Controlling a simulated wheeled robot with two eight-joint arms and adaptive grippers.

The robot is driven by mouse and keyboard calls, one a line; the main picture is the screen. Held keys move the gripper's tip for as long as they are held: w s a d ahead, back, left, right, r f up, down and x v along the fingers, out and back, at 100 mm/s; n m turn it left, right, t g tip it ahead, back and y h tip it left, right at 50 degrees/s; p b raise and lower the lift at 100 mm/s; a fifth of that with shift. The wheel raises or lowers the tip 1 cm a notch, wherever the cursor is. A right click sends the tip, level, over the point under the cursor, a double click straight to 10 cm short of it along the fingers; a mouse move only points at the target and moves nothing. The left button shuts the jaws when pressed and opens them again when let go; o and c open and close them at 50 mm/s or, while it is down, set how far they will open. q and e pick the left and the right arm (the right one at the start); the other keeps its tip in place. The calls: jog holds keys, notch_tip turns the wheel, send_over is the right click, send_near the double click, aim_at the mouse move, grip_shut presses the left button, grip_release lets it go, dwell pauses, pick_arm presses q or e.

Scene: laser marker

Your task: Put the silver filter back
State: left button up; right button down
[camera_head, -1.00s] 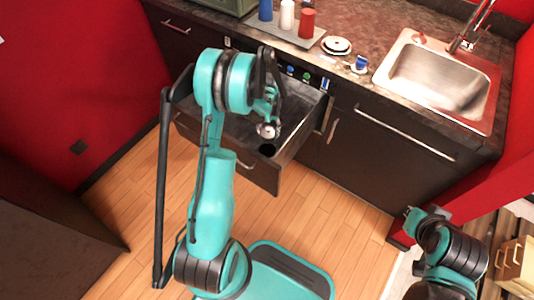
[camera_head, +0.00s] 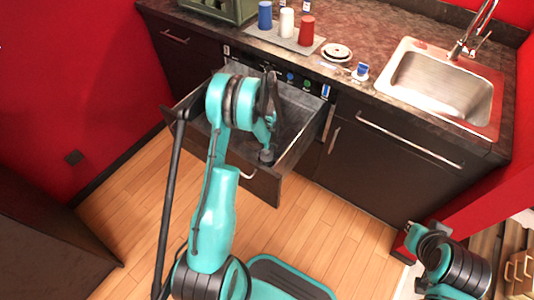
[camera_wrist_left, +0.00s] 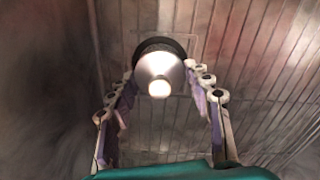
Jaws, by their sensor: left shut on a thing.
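The silver filter (camera_wrist_left: 160,72) is a small, shiny, rounded piece with a bright tip. It lies between the fingers of my left gripper (camera_wrist_left: 160,80), which is shut on it. A dark ring or opening surrounds its far side; I cannot tell whether it is seated there. In the head view, my left gripper (camera_head: 266,146) is down inside the open drawer (camera_head: 222,158), near its front right corner. It mostly hides the filter (camera_head: 266,156). Part of my right arm's end (camera_head: 418,236) shows at the lower right; its fingers are unclear.
The drawer walls stand close around my left gripper. On the counter above are a tray (camera_head: 282,38) with blue, white and red cups, a white round dish (camera_head: 336,52), a small blue-and-white item (camera_head: 361,70) and a sink (camera_head: 432,82).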

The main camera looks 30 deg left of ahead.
pick_arm(q)
jog(key=o, duration=1.2)
jog(key=shift+f, duration=0.15)
notch_tip(320, 180, up, 12)
jog(key=p, duration=0.5)
notch_tip(320, 180, up, 8)
jog(key=t, duration=0.1)
send_over(267, 151)
jog(key=s+d, duration=0.1)
jog(key=d, duration=0.2)
jog(key=s+d+r+m+t, duration=0.1)
jog(key=s+d+r, duration=0.2)
jog(key=r, duration=0.2)
jog(key=s+d+r+t, duration=0.1)
jog(key=s+d+r, duration=0.2)
jog(key=r, duration=0.2)
jog(key=shift+s+d+r+m+t, duration=0.25)
jog(key=shift+s+d+r+t, duration=0.7)
jog(key=shift+s, duration=1.1)
jog(key=shift+s+d+r+m+t, duration=0.2)
jog(key=shift+s+d+r+t, duration=0.35)
jog(key=shift+s+d, duration=1.1)
jog(key=shift+s+d+r+m+t, duration=0.25)
jog(key=shift+s+d+r+t, duration=0.55)
jog(key=shift+s, duration=1.6)
jog(key=shift+a, duration=0.1)
